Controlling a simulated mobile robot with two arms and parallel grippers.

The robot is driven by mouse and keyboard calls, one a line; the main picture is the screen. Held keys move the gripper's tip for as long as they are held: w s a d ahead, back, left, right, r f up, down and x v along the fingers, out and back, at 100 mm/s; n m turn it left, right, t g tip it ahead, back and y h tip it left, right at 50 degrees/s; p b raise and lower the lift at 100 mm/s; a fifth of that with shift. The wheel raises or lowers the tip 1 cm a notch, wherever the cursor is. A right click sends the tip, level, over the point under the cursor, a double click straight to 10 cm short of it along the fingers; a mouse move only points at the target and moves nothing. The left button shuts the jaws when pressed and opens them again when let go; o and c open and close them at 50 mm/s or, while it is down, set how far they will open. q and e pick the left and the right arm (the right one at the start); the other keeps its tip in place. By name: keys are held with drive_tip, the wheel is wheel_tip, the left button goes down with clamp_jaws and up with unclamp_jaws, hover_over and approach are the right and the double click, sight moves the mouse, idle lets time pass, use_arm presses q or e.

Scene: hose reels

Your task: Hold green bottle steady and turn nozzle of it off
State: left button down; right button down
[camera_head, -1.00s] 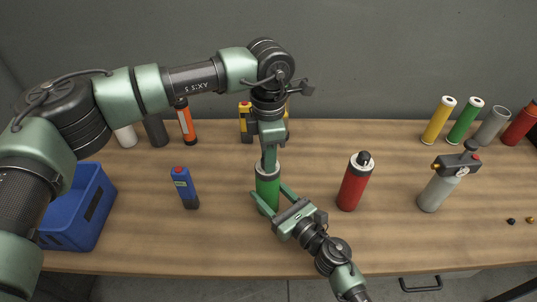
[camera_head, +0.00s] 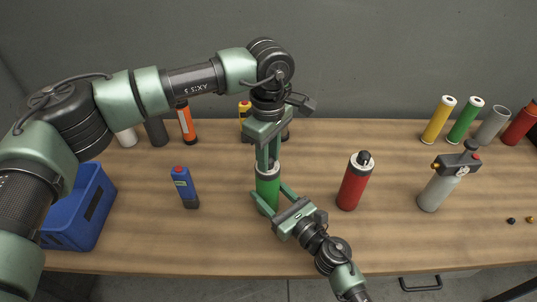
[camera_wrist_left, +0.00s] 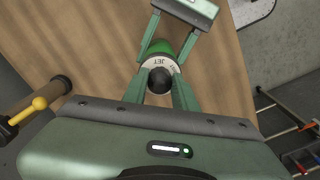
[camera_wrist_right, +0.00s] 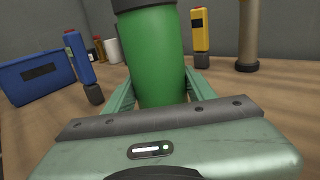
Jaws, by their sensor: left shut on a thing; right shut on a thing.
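The green bottle (camera_head: 267,190) stands upright on the table, with a pale collar marked JET and a black nozzle tip (camera_wrist_left: 160,80) on top. My left gripper (camera_head: 268,162) points down from above and is shut on the nozzle; its fingers lie on both sides of the tip in the left wrist view. My right gripper (camera_head: 270,200) comes in low from the front and is shut around the green body, which also fills the middle of the right wrist view (camera_wrist_right: 155,60). The nozzle is mostly hidden by the left fingers in the head view.
A red bottle (camera_head: 355,182) stands close on the right, and a grey bottle (camera_head: 436,190) farther right. A blue device (camera_head: 184,187) and a blue bin (camera_head: 92,215) are on the left. Several cylinders line the back right.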

use_arm(q)
drive_tip(key=shift+m, duration=0.4)
drive_tip(key=c, duration=1.1)
unclamp_jaws()
drive_tip(key=shift+r, duration=0.1)
wheel_tip(320, 180, up, 12)
